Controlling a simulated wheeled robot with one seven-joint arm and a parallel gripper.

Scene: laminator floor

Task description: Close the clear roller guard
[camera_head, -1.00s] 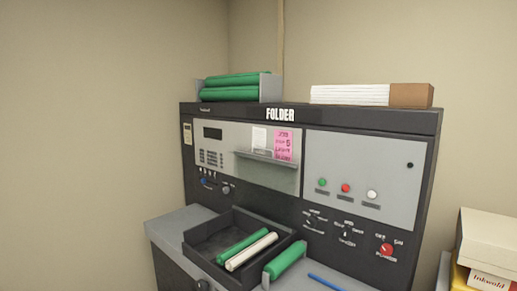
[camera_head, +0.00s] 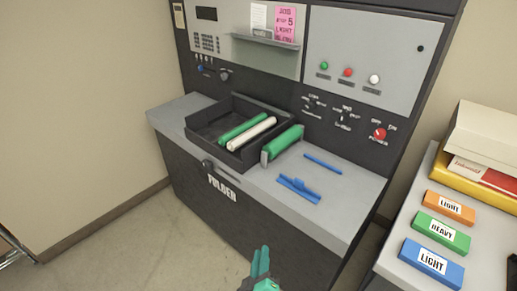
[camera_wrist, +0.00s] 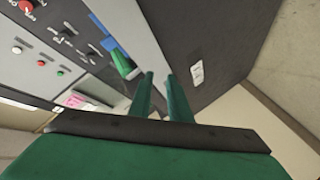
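The clear guard appears to be the pale see-through panel (camera_head: 265,60) standing upright on the machine's face, with a grey ledge (camera_head: 268,40) across it; its hinge is hard to make out. In front of it, a black tray (camera_head: 200,136) holds a green roller (camera_head: 243,129) and a cream roller (camera_head: 251,134). My gripper (camera_head: 261,262) is low in the head view, in front of the machine and well away from the panel. In the wrist view its two green fingers (camera_wrist: 159,75) stand apart with nothing between them.
Another green roller (camera_head: 283,143) sits in a grey holder right of the tray. A blue rod (camera_head: 322,164) and blue bracket (camera_head: 298,189) lie on the machine's counter (camera_head: 340,205). At right, a side table holds labelled orange, green and blue blocks (camera_head: 432,262) and boxes.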

